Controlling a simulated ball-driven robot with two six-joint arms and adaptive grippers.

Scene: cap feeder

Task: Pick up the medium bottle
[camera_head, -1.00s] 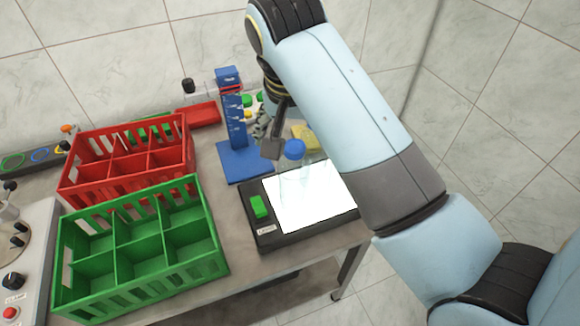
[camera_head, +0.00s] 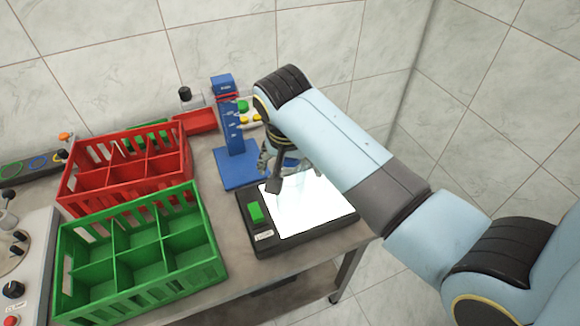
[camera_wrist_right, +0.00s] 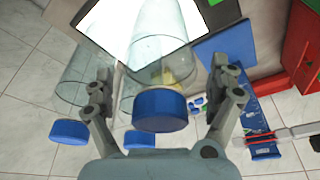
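Clear bottles with blue caps stand on a lit white panel (camera_head: 315,212); in the head view a glassy bottle body (camera_head: 292,196) shows below my right gripper (camera_head: 281,178). In the right wrist view, one clear bottle (camera_wrist_right: 158,45) with a blue cap (camera_wrist_right: 160,108) is between the two spread fingers of my right gripper (camera_wrist_right: 161,88), with gaps on both sides. Another bottle (camera_wrist_right: 85,75) is outside the left finger, and a further blue cap (camera_wrist_right: 139,139) shows lower. I cannot tell which bottle is medium. My left gripper is not in view.
A blue height gauge (camera_head: 232,130) stands behind the light panel. A green crate (camera_head: 118,222) and a red crate (camera_head: 84,192), both divided and with empty compartments in view, stand to the left. A red tray (camera_head: 197,121) lies behind. The table's front edge is close to the panel.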

